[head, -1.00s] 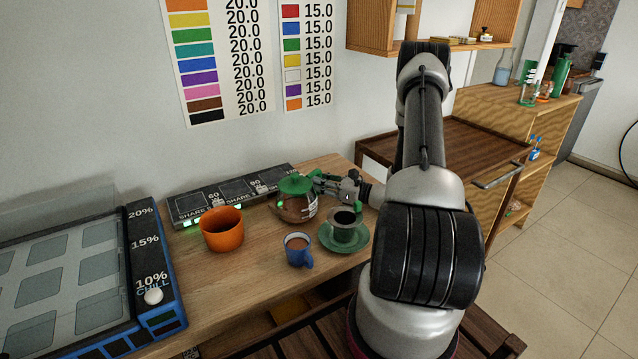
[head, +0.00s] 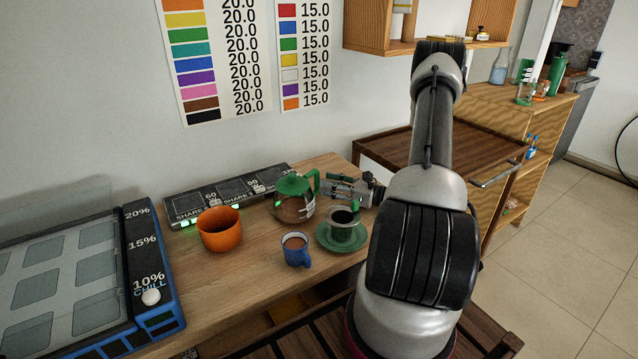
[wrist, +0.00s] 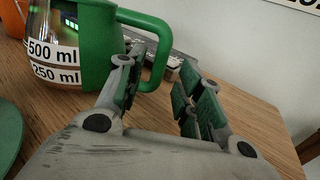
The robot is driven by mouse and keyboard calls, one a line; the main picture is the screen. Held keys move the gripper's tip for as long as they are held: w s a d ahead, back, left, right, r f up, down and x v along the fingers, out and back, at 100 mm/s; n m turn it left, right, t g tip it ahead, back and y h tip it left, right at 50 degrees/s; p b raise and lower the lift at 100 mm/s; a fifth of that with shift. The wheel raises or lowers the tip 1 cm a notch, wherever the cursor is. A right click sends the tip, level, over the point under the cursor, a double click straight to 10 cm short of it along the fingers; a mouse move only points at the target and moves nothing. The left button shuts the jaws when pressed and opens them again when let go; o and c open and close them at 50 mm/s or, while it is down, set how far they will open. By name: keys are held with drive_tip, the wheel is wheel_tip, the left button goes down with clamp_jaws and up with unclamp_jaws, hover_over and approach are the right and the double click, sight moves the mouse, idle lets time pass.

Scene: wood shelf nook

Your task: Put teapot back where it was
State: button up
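The teapot (head: 296,209) is a clear glass pot with a green lid and green handle and brown liquid inside. It stands upright on the wooden table, close to the right end of the dark panel. In the wrist view the teapot (wrist: 58,55) shows 500 ml and 250 ml marks, with its handle (wrist: 155,50) facing my gripper. My gripper (head: 334,189) is just right of the handle in the head view.
A blue mug (head: 297,252) and an orange bowl (head: 219,230) stand nearby. The dark panel (head: 230,195) lies along the wall. Bare table shows in front of the bowl.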

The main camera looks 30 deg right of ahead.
drive_tip(key=v, duration=0.6)
drive_tip(key=shift+s+d, duration=0.2)
drive_tip(key=shift+s, duration=0.1)
drive_tip(key=s+a+r+n+g, duration=0.5)
drive_tip(key=a+r+n+g, duration=0.2)
drive_tip(key=a+r+n, duration=0.1)
drive_tip(key=s+a+r+n+g, duration=0.4)
drive_tip(key=a+r+n+g, duration=0.2)
drive_tip(key=a+r+n, duration=0.25)
drive_tip(key=s+d+r+n+t+h, duration=0.2)
drive_tip(key=s+r+n+h, duration=0.8)
drive_tip(key=s+r+n, duration=0.2)
drive_tip(key=shift+s+d+n+t+h, duration=0.25)
drive_tip(key=shift+n+t+h, duration=0.05)
drive_tip(key=shift+n+t, duration=0.1)
